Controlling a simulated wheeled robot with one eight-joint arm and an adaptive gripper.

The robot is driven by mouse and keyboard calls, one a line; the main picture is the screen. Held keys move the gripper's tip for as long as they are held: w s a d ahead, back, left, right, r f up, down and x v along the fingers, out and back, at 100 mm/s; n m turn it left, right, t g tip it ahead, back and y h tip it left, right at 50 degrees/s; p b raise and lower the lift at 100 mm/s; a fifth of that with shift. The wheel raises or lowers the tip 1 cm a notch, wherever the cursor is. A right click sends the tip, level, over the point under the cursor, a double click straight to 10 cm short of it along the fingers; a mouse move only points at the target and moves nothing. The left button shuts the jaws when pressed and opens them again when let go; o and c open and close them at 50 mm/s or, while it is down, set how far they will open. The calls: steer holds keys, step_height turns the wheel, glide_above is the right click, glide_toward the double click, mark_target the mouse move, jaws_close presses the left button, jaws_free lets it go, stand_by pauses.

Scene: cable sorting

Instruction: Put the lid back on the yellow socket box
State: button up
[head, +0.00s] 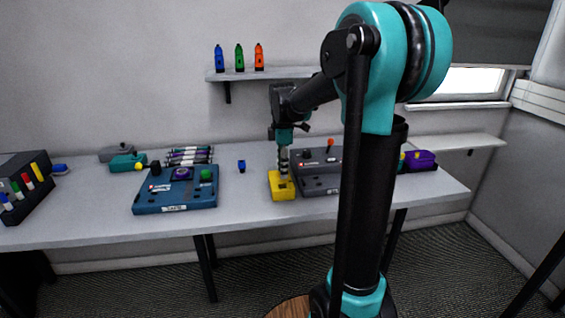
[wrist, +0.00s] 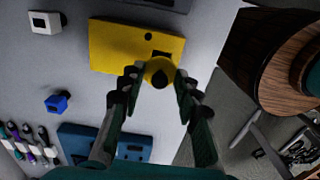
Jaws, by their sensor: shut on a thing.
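The yellow socket box (head: 283,188) sits near the front edge of the table, just left of a grey device. In the wrist view the yellow box (wrist: 112,47) shows a small round dark hole and a dark rectangular opening on its top. My gripper (wrist: 160,80) is shut on a small round yellow piece with a dark centre, which looks like the lid (wrist: 151,66). The piece overlaps the box's near edge in the wrist view; I cannot tell whether it touches the box. In the head view my gripper (head: 283,168) is right above the box, and the lid cannot be made out there.
A grey device (head: 318,187) stands close on the right of the box. A blue device (head: 176,203) lies further left, with a small blue block (head: 241,166) between. A teal box (head: 122,163) and a purple box (head: 425,160) stand at the sides. Bare table lies left of the box.

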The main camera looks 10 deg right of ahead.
steer(key=shift+f, duration=1.9)
steer(key=shift+f, duration=0.15)
stand_by(0.6)
jaws_close()
steer(key=shift+o, duration=2)
jaws_free()
